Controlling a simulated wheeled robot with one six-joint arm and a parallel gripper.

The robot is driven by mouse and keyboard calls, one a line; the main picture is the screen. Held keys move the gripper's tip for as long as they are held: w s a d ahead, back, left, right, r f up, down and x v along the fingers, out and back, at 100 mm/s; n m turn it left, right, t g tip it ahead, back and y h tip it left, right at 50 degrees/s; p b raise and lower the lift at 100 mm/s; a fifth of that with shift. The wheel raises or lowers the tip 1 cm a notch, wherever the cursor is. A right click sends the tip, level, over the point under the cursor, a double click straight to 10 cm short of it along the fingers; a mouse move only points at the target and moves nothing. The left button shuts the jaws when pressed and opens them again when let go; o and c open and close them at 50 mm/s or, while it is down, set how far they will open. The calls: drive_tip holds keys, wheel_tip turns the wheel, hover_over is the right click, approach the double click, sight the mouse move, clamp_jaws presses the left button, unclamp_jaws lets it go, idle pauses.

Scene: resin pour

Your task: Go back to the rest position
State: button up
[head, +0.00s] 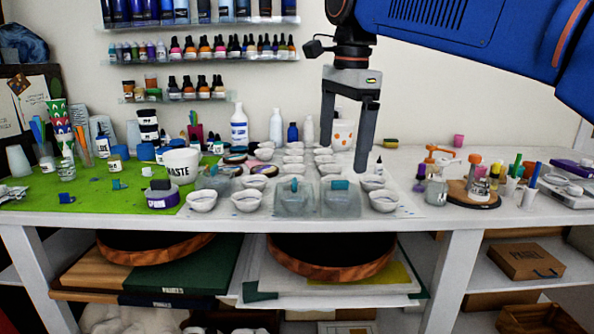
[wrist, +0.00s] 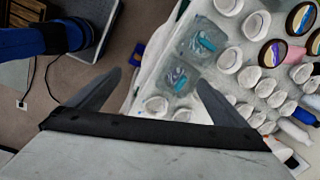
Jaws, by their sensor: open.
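My gripper (head: 345,130) hangs in the air above the right half of the white worktable (head: 410,235) in the head view, fingers pointing down. Its two grey fingers are wide apart and nothing is between them. In the wrist view my gripper (wrist: 155,95) also shows spread and empty, with the table to the right and the floor to the left. Below it stand rows of small white cups (head: 384,200) and two clear square containers (head: 341,197) with teal pieces on them. The fingers appear apart from these items.
A green mat (head: 95,195) with a white WASTE tub (head: 182,165) covers the table's left. Bottles (head: 239,125) stand along the back. A round wooden board (head: 472,195) with small items is at right. Wall shelves (head: 200,25) hold more bottles. The floor (wrist: 40,100) beside the table looks mostly clear.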

drive_tip(key=s+d+f+n+t, duration=0.1)
drive_tip(key=s+d+f+n, duration=0.3)
drive_tip(key=f, duration=0.6)
drive_tip(key=s+d+f+n+t, duration=0.1)
drive_tip(key=s+d+f+n, duration=0.4)
drive_tip(key=s+d+f, duration=0.4)
drive_tip(key=s+d+f+n+t, duration=0.1)
drive_tip(key=s+d+f+n, duration=0.3)
drive_tip(key=f, duration=0.9)
drive_tip(key=s+d, duration=0.3)
drive_tip(key=shift+s+n+t+h, duration=0.3)
drive_tip(key=shift+t, duration=0.1)
